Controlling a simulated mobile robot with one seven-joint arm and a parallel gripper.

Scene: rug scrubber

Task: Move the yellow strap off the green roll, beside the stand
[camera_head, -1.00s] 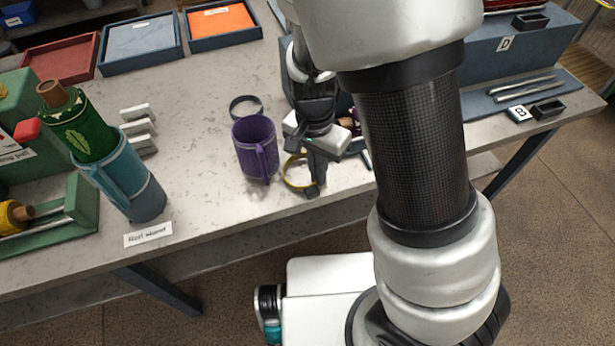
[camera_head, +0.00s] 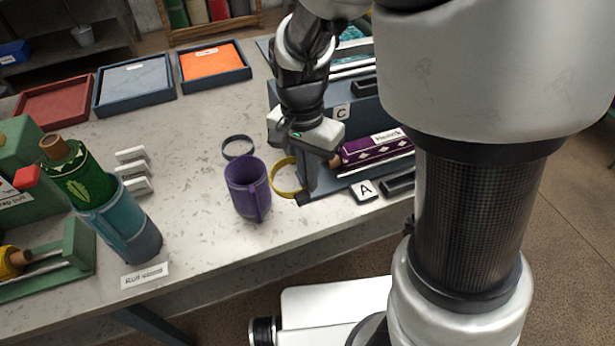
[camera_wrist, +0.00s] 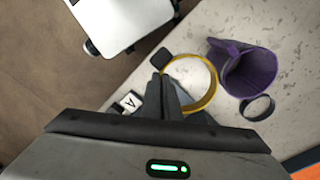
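The yellow strap (camera_head: 284,178) is a thin ring with a dark tab, beside the purple cup on the grey bench. My gripper (camera_head: 306,188) is closed on the tab side of the strap. In the wrist view the strap (camera_wrist: 212,88) loops out to the right of my fingers (camera_wrist: 168,84). I cannot tell whether the strap touches the bench. The green roll (camera_head: 86,178) leans in the teal stand (camera_head: 128,222) at the left, with no strap around it. A "Roll stand" label (camera_head: 145,275) lies in front.
The purple cup (camera_head: 247,190) and a dark ring (camera_head: 238,147) stand just left of the strap. A blue rack with a purple roll (camera_head: 375,150) is close on the right. Pale blocks (camera_head: 134,171) stand near the teal stand. The bench between stand and cup is clear.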

